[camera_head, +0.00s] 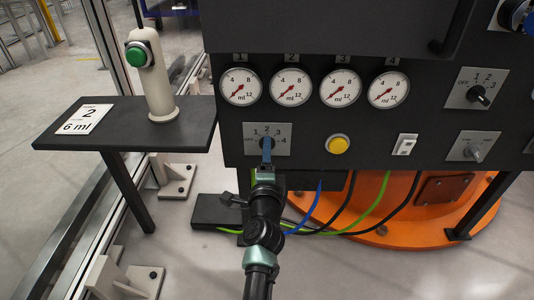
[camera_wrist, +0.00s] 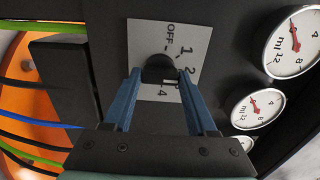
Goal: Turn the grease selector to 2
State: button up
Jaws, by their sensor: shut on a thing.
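The grease selector is a light grey plate (camera_head: 284,129) marked OFF, 1, 2, 3 and 4, low on the dark panel below the gauges. Its plate (camera_wrist: 145,32) also shows in the wrist view, turned sideways, with a black round knob (camera_wrist: 158,68) at its middle. My gripper (camera_head: 267,148) reaches up to the selector from below and hides the knob in the head view. In the wrist view its two blue fingers close on the sides of the knob. Which mark the knob points at I cannot tell for sure.
Gauges (camera_head: 291,88) numbered 1 to 4 sit above. A yellow button (camera_head: 338,145), a white switch (camera_head: 405,144) and other selectors (camera_head: 476,88) are to the right. A card (camera_head: 82,119) reading 2 and 6 ml lies on the left shelf (camera_head: 130,140) beside a green-button post (camera_head: 158,85).

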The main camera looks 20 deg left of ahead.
jog(key=o, duration=1.4)
jog(key=shift+c, duration=0.2)
jog(key=shift+s, duration=0.15)
jog(key=p+v, duration=0.4)
jog(key=v, duration=0.8)
jog(key=shift+s+p, duration=0.35)
jog(key=shift+d, duration=0.1)
